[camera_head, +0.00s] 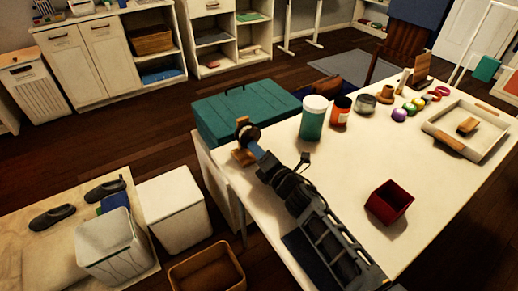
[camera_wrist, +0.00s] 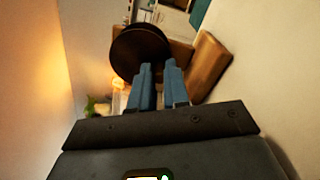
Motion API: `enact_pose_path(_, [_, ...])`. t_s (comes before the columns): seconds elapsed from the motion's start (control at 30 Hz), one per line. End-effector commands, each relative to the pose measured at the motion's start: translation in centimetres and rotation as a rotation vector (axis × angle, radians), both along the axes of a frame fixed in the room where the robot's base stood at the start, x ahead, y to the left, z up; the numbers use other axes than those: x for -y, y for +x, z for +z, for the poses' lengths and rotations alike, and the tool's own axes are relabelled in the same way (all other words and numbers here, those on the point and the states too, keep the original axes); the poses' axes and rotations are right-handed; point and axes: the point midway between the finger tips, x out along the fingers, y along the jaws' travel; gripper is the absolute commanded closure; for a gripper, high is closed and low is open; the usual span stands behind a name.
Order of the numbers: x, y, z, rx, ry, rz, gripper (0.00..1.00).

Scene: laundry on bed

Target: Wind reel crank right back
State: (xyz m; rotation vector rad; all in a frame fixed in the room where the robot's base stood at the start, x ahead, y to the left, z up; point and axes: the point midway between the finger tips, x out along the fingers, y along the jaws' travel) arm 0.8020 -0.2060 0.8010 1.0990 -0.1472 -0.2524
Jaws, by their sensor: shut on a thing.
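The reel is a dark round disc (camera_wrist: 140,50) on a wooden mount (camera_wrist: 209,66) in the wrist view. In the head view the reel (camera_head: 247,134) stands at the left edge of the white table, with its wooden base (camera_head: 243,156) below. My gripper (camera_wrist: 159,70) has its two blue fingers close together in front of the disc. It is shut on the reel crank, whose handle is mostly hidden between the fingertips. In the head view my gripper (camera_head: 255,149) reaches the reel from the lower right.
A teal chest (camera_head: 240,108) stands behind the reel. A green jar with a white lid (camera_head: 313,118), an orange can (camera_head: 340,110) and a dark red box (camera_head: 388,202) stand on the table (camera_head: 345,165). A white tray (camera_head: 487,120) lies at right. The middle of the table is clear.

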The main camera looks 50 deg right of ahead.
Motion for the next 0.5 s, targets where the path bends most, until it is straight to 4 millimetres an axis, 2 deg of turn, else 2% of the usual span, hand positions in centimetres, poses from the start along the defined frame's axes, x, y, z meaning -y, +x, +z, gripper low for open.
enact_pose_path(0.5, [-1.02, 0.25, 0.26, 0.13, 0.461, -0.002, 1.0])
